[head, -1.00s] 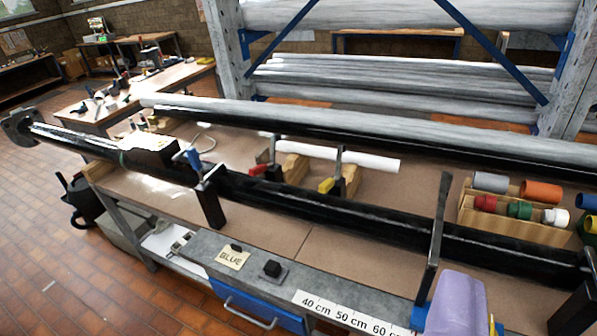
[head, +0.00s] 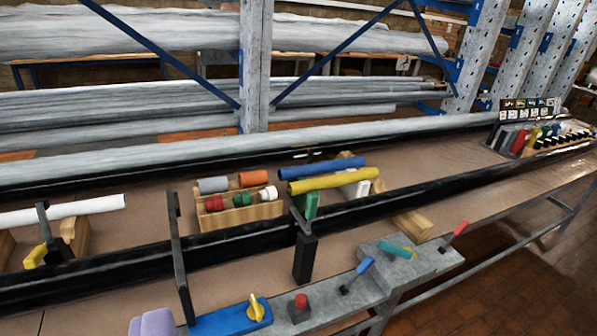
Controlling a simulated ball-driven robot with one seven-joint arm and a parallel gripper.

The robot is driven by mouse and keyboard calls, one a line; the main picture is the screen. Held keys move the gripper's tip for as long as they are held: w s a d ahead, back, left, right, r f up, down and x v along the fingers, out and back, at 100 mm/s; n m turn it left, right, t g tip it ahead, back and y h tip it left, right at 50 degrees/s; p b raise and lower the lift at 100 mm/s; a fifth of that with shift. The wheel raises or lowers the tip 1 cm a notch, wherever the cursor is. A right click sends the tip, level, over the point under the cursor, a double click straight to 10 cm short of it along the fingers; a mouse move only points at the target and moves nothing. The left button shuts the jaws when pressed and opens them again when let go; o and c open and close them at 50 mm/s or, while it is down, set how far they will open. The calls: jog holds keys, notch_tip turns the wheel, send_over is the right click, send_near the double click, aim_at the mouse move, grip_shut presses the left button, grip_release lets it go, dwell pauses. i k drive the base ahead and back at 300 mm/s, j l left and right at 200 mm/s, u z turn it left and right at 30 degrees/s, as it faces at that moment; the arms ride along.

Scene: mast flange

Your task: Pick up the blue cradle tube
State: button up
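The blue tube (head: 322,168) lies on the bench right of the middle in the head view, nearly level and pointing left to right. A yellow tube (head: 333,180) lies just in front of it, almost parallel. A wooden block (head: 345,155) shows behind the right end of the blue tube; how the tube rests on it is hidden. A short white tube (head: 357,189) shows below the yellow one. A green clamp handle (head: 311,204) stands in front of the yellow tube's left end. My gripper is not in view.
A wooden rack (head: 240,214) with short coloured cylinders stands left of the tubes. A long black rail (head: 385,203) crosses in front, with an upright black clamp (head: 305,258). A white tube (head: 62,212) lies at left. Levers (head: 398,250) line the front edge.

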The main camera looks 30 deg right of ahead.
aim_at(286, 174)
jog(key=i+l+z, duration=0.1)
jog(key=i+l, duration=0.2)
jog(key=l, duration=0.25)
jog(key=i+l, duration=0.35)
jog(key=l, duration=0.2)
jog(key=i+l+z, duration=0.15)
jog(key=i+l, duration=0.2)
jog(key=l, duration=0.15)
jog(key=i+l, duration=0.35)
jog(key=l, duration=0.15)
jog(key=i+l, duration=0.3)
jog(key=i+l+z, duration=0.15)
jog(key=i, duration=0.3)
jog(key=l, duration=0.1)
